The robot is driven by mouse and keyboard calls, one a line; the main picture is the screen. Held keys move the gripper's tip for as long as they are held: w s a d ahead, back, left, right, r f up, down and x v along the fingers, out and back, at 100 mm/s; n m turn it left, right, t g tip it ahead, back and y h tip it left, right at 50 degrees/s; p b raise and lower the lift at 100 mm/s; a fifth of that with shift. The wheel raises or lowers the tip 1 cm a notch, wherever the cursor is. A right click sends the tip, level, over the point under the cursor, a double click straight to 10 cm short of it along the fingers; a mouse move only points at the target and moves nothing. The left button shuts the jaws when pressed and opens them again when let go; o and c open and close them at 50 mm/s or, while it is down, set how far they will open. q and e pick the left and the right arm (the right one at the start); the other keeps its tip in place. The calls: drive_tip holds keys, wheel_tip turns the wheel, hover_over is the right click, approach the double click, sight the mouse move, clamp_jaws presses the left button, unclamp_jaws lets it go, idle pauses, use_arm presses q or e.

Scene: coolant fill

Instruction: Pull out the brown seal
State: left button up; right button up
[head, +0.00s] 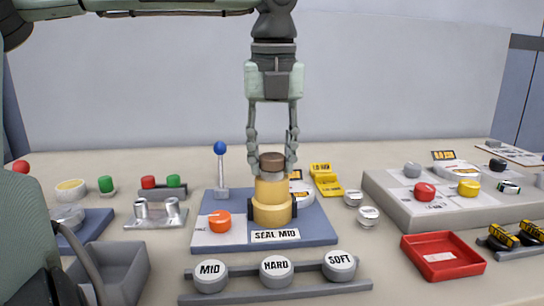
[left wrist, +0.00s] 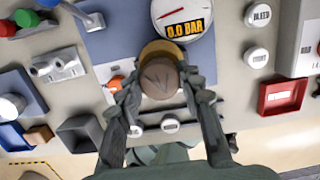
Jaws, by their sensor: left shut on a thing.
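The brown seal (head: 272,163) sits in the top of a yellow cylinder (head: 272,196) on a blue base plate labelled SEAL MID (head: 275,236). My left gripper (head: 272,165) comes straight down from above and is shut on the seal, one finger on each side. In the left wrist view the seal (left wrist: 159,79) shows as a round brown top between the fingers, with the cylinder's yellow rim behind it. The seal appears upright and in line with the cylinder. My right gripper is not in view.
A blue-knobbed lever (head: 220,149) and an orange button (head: 219,221) stand left of the cylinder. MID, HARD and SOFT knobs (head: 276,272) line the front rail. A red tray (head: 441,256) lies at right, a grey bin (head: 122,271) at left. A gauge (left wrist: 182,20) stands close to the cylinder.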

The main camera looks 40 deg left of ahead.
sight(272, 155)
use_arm(q)
drive_tip(key=shift+r, duration=0.25)
drive_tip(key=shift+r+p, duration=1.55)
drive_tip(key=shift+r, duration=0.55)
